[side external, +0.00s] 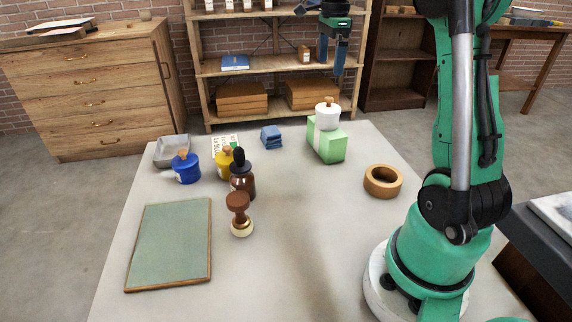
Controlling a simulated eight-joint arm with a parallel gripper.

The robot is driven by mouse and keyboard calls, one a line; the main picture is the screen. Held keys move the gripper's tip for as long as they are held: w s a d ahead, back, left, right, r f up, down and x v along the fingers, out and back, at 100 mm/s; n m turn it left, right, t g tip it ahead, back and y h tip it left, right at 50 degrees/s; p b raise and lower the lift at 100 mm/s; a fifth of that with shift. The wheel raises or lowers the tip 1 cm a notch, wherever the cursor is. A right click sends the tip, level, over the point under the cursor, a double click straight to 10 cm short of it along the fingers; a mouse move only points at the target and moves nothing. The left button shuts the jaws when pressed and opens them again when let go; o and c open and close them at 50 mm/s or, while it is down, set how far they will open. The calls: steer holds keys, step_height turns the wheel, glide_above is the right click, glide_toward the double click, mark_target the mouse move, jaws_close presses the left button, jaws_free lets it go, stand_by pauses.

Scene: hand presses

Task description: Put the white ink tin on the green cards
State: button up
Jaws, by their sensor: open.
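The white ink tin (327,116) has a tan knob on its lid. It stands upright and appears to rest on top of the green cards (327,145), near their far end. The green cards form a block with a pale band, toward the back right of the table. My gripper (332,66), with blue fingers, is above and slightly behind the tin in the picture. It is open and empty, with a clear gap between its fingers and the tin.
The grey table (310,235) holds a blue tin (187,170), a yellow tin (223,165), a brown dropper bottle (242,182), a wooden stamp (239,212), a green mat (170,245), a tape roll (383,181) and blue cloths (271,138). The front middle is clear.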

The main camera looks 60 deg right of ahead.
steer(key=w+a+f+n+t+h, duration=0.1)
steer(key=a+n+t, duration=0.2)
steer(key=a+n, duration=1.1)
steer(key=s+a+f+n+t, duration=0.2)
steer(key=a+f+n, duration=0.1)
steer(key=a+n, duration=0.3)
steer(key=s+a+f+n+t+y, duration=0.1)
steer(key=s+a+f+n+t, duration=0.1)
steer(key=a+n, duration=0.3)
steer(key=shift+a+f+n, duration=0.4)
steer(key=shift+f+n, duration=0.2)
steer(key=shift+f, duration=0.1)
steer(key=shift+s, duration=0.1)
